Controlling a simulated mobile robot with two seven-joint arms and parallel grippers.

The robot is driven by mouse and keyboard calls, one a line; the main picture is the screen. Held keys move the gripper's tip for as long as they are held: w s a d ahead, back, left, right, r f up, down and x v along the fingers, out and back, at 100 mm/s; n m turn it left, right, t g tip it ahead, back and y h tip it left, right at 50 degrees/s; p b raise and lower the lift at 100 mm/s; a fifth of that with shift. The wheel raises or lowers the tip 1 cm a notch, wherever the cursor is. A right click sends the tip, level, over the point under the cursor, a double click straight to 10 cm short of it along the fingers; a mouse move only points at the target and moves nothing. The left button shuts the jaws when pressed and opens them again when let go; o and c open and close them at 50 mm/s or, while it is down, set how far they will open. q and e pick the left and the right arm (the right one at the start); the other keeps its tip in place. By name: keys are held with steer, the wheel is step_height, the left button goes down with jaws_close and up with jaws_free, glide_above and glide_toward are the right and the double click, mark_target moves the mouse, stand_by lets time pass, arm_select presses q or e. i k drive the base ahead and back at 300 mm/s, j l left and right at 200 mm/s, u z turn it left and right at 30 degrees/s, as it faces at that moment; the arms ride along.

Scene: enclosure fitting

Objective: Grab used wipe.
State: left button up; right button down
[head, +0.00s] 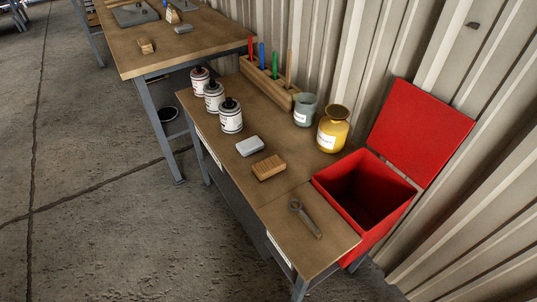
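No clearly crumpled or soiled wipe can be made out in the head view. A pale grey-white flat block (250,146), perhaps a folded wipe or pad, lies on the near bench beside a ribbed wooden block (269,168). A similar grey piece (183,29) lies on the far table. A red bin (335,193) with its lid (420,130) raised stands at the right end of the bench; its inside is dark and I see nothing in it. Neither of my grippers shows.
The near bench (285,235) carries several labelled cans (231,118), a yellow jar (333,130), a grey cup (305,110), a wooden rack (268,84) with coloured handles, and a wrench (305,217). A corrugated wall stands behind. The floor at left is clear.

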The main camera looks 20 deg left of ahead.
mark_target(186, 28)
steer(key=u, duration=0.45)
steer(key=j+u, duration=0.1)
steer(key=u, duration=0.35)
steer(key=i+u, duration=0.1)
steer(key=u, duration=0.75)
steer(key=i+u, duration=0.1)
steer(key=u, duration=0.35)
steer(key=i+j, duration=0.1)
steer(key=i, duration=4.5)
steer(key=i+j+z, duration=0.1)
steer(key=z, duration=0.25)
steer(key=i+j+z, duration=0.2)
steer(key=z, duration=0.15)
steer(key=i+j+z, duration=0.2)
steer(key=z, duration=1.9)
steer(key=j, duration=0.1)
